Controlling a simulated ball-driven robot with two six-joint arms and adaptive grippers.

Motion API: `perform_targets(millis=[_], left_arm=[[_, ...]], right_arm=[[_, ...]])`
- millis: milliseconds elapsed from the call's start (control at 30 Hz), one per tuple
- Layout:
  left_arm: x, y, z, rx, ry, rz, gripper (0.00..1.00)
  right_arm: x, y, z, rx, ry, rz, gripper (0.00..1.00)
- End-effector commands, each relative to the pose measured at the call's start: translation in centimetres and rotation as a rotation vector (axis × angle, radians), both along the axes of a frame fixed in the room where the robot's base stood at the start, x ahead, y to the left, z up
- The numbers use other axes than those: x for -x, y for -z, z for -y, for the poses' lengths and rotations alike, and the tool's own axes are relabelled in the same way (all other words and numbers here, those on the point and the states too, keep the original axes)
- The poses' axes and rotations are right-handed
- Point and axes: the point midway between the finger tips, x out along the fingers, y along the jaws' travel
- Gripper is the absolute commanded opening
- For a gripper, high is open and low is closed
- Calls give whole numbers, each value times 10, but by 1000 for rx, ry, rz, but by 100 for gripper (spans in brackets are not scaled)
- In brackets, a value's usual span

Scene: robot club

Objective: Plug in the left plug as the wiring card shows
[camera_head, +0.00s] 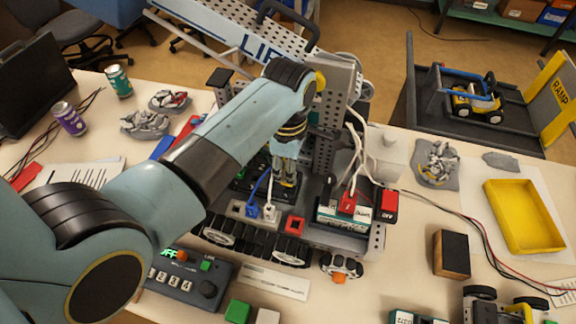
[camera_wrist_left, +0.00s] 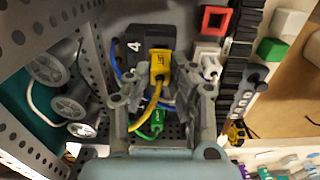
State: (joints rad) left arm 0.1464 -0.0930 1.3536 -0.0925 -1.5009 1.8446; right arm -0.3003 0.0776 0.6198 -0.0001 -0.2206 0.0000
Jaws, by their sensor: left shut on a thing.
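My left gripper (camera_head: 287,170) reaches down into the robot chassis on the table. In the left wrist view its two fingers (camera_wrist_left: 164,88) are shut on a yellow plug (camera_wrist_left: 160,66) with a yellow cable. The plug's front is at a black block (camera_wrist_left: 135,46) marked 4; I cannot tell whether it is seated in it. A green plug (camera_wrist_left: 154,124) lies below in that view. A white plug (camera_head: 270,212) and a blue plug (camera_head: 252,211) stand side by side on the chassis. I cannot make out which paper is the wiring card. My right gripper is not in view.
A red square frame (camera_head: 295,225) and a red plug (camera_head: 347,203) are on the chassis near a red OFF switch (camera_head: 388,206). A perforated metal post (camera_head: 325,150) stands close to the gripper. A control box (camera_head: 185,275) and a yellow tray (camera_head: 523,215) lie on the table.

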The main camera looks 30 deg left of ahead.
Motion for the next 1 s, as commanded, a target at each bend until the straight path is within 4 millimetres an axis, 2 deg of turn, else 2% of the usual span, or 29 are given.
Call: perform_targets(millis=[1000], left_arm=[[0, 8, 0, 0, 0, 0, 0]], right_arm=[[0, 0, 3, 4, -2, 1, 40]])
